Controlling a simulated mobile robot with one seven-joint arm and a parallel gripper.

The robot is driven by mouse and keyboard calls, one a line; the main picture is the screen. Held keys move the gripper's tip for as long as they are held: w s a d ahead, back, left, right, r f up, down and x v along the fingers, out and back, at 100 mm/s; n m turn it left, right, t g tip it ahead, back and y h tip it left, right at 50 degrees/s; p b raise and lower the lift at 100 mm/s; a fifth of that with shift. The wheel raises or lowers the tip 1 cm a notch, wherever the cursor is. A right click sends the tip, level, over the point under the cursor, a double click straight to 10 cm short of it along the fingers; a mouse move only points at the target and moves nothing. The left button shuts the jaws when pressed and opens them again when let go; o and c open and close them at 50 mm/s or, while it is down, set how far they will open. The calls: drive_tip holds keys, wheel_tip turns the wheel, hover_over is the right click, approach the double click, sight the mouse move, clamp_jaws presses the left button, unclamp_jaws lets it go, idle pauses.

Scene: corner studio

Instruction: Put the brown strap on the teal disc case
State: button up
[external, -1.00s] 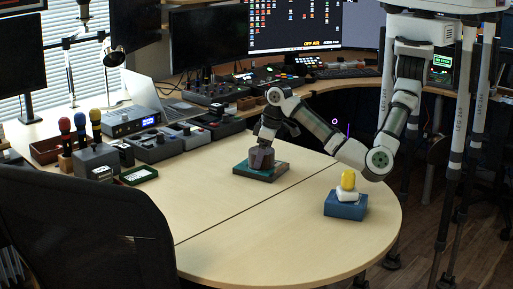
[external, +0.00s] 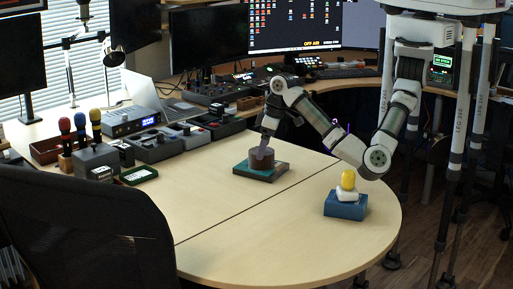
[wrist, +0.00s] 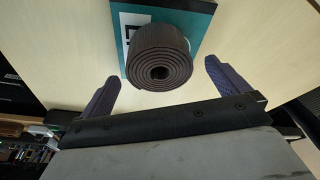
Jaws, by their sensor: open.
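The brown strap (wrist: 158,52) is rolled into a coil and sits on the teal disc case (wrist: 203,8), which lies on the desk. In the external view the brown strap (external: 268,163) rests on top of the teal disc case (external: 243,171). My gripper (wrist: 160,82) is open in the wrist view, with one purple finger on each side of the coil and clear space between. In the external view my gripper (external: 262,152) is just above and beside the strap. The underside of the coil is hidden.
A blue box (external: 345,210) with a white item (external: 347,195) and a yellow object (external: 348,180) stacked on it stands at the right of the desk. Audio gear (external: 155,145) lines the left and back. The front middle of the desk (external: 230,235) is clear.

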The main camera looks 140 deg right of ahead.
drive_tip(key=v, duration=0.8)
drive_tip(key=shift+r+p, duration=0.2)
drive_tip(key=shift+p, duration=0.25)
